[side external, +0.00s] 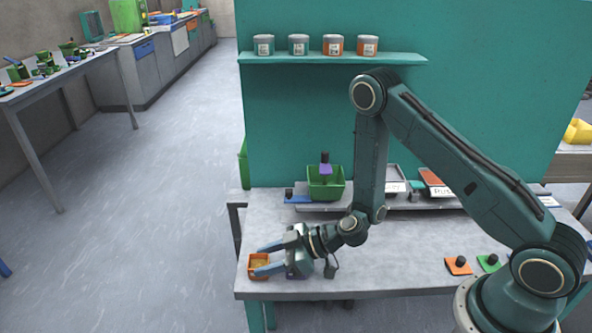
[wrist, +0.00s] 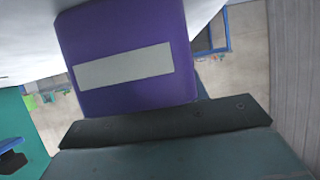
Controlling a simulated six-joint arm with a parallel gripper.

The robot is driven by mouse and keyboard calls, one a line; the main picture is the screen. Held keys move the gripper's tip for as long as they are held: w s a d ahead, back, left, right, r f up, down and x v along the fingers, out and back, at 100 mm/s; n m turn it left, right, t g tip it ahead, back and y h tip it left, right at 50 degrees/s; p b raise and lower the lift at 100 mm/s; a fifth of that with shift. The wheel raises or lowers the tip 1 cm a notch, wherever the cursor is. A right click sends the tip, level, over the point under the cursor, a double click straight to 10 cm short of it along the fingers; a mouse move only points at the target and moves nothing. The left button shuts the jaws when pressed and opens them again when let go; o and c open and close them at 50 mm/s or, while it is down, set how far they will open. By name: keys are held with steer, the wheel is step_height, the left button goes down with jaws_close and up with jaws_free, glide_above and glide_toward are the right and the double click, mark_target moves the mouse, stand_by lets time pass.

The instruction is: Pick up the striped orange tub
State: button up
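A small orange tub (side external: 259,277) stands at the table's left front corner in the side view, with something yellowish inside. Stripes on it are too small to make out. My gripper (side external: 259,261) points left, low over the table, its two blue fingers apart. The far finger lies along the tub's back rim and the near finger crosses in front of it. I cannot tell whether they touch or clamp it. In the wrist view a purple block with a pale band (wrist: 125,67) fills the middle; the orange tub and fingertips do not show there.
A green bin (side external: 325,188) with a purple-and-black item above it stands at the back of the table (side external: 400,275). Orange (side external: 458,265) and green (side external: 489,262) pads with black knobs lie to the right. Several tins line the shelf (side external: 330,59). The table's front centre is clear.

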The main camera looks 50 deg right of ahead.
steer(key=shift+r, duration=0.1)
stand_by(0.3)
step_height(320, 180, up, 20)
stand_by(1.2)
stand_by(0.5)
steer(key=d+r+m+t+h, duration=0.1)
steer(key=d+r+m, duration=0.1)
steer(key=d, duration=0.8)
steer(key=w+d+r+m+t+h, duration=0.1)
steer(key=d+r+m+h, duration=0.1)
steer(key=d, duration=0.9)
steer(key=shift+w+t+h, duration=0.15)
steer(key=shift+t+h, duration=0.15)
steer(key=shift+f, duration=0.2)
steer(key=shift+f, duration=2.15)
